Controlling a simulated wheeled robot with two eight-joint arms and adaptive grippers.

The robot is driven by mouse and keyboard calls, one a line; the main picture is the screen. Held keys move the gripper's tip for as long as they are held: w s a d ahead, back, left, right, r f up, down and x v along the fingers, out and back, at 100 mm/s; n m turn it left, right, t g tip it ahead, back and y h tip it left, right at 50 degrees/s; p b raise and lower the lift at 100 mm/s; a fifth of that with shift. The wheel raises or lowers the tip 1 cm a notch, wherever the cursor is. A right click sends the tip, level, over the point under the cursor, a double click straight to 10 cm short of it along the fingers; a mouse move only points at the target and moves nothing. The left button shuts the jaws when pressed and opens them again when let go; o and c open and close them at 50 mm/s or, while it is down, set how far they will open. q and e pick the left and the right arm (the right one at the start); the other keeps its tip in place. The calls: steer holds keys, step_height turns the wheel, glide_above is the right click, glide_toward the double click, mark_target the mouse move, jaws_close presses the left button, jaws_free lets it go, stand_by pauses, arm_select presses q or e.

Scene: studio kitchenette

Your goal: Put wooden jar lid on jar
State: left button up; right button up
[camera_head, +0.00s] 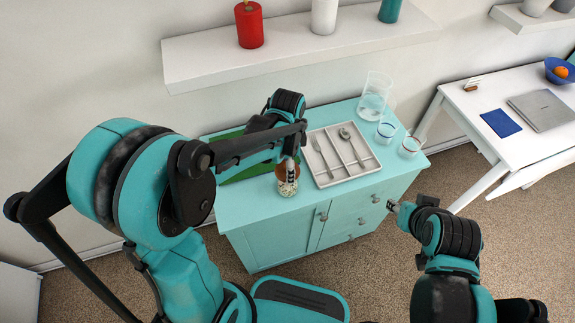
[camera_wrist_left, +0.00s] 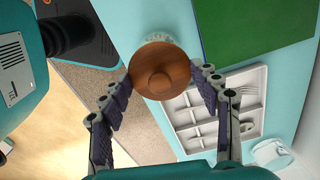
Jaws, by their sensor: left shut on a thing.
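The round brown wooden lid (camera_wrist_left: 160,72) with its knob is between the fingertips of my left gripper (camera_wrist_left: 160,78) in the wrist view. The gripper is shut on its sides. The clear glass jar (camera_head: 288,187) with pale contents stands upright near the front edge of the turquoise cabinet in the head view. In the wrist view part of the jar (camera_wrist_left: 157,38) shows past the lid's rim. The lid is over the jar's mouth; I cannot tell whether they touch. My right gripper (camera_head: 394,206) is right of the cabinet, away from the jar; its jaws are too small to read.
A white cutlery tray (camera_head: 322,178) with a fork and spoon lies close right of the jar. A green board (camera_head: 236,176) lies to the left. A tall glass (camera_head: 375,95) and two small glasses (camera_head: 386,131) stand at the right. A wall shelf (camera_head: 300,50) runs behind.

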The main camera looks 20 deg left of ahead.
arm_select(q)
steer(key=o, duration=1.4)
steer(key=shift+o, duration=0.2)
steer(key=shift+r+p, duration=2.75)
steer(key=shift+r, duration=0.8)
steer(key=shift+s, duration=0.1)
